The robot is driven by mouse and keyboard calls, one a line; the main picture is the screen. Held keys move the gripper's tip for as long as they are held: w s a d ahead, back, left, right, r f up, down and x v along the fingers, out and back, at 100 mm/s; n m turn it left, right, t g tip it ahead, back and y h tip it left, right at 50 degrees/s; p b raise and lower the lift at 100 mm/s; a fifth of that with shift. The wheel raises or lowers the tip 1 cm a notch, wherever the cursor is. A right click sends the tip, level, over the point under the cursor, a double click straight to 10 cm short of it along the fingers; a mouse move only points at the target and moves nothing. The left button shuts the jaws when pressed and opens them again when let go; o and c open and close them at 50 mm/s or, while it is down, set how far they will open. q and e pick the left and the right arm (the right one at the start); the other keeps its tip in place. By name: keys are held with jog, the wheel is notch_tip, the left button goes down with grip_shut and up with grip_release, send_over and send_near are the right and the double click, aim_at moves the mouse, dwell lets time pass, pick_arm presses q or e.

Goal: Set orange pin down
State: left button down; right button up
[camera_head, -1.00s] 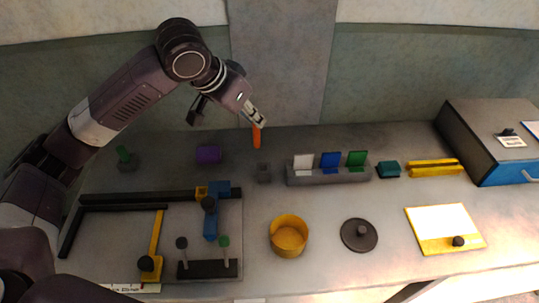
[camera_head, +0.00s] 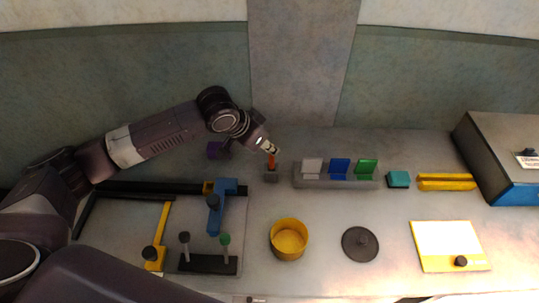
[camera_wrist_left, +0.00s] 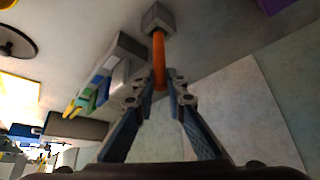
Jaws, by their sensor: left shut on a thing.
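The orange pin (camera_head: 271,163) is upright, with its lower end at the small grey block (camera_head: 271,177). My left gripper (camera_head: 270,151) is shut on the upper part of the pin. In the left wrist view, the orange pin (camera_wrist_left: 159,58) runs from between the fingertips (camera_wrist_left: 160,88) to the grey block (camera_wrist_left: 158,18), and its end meets the block's opening. How deep the pin sits in the block cannot be told. My right gripper is not in view.
A grey rack (camera_head: 335,181) with white, blue and green plates stands just right of the block. A purple block (camera_head: 216,149) is behind the left arm. A yellow cup (camera_head: 289,239) and a dark lidded disc (camera_head: 360,244) are in front. Bare table lies between.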

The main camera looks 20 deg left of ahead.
aim_at(270, 159)
pick_arm(q)
notch_tip(270, 159, down, 4)
jog(key=shift+f+p, duration=0.1)
jog(key=shift+p, duration=0.3)
jog(key=shift+f, duration=0.2)
jog(key=shift+f, duration=0.1)
jog(key=c, duration=2)
grip_release()
jog(key=shift+o, duration=0.2)
jog(key=b+v, duration=0.2)
jog(key=v, duration=1)
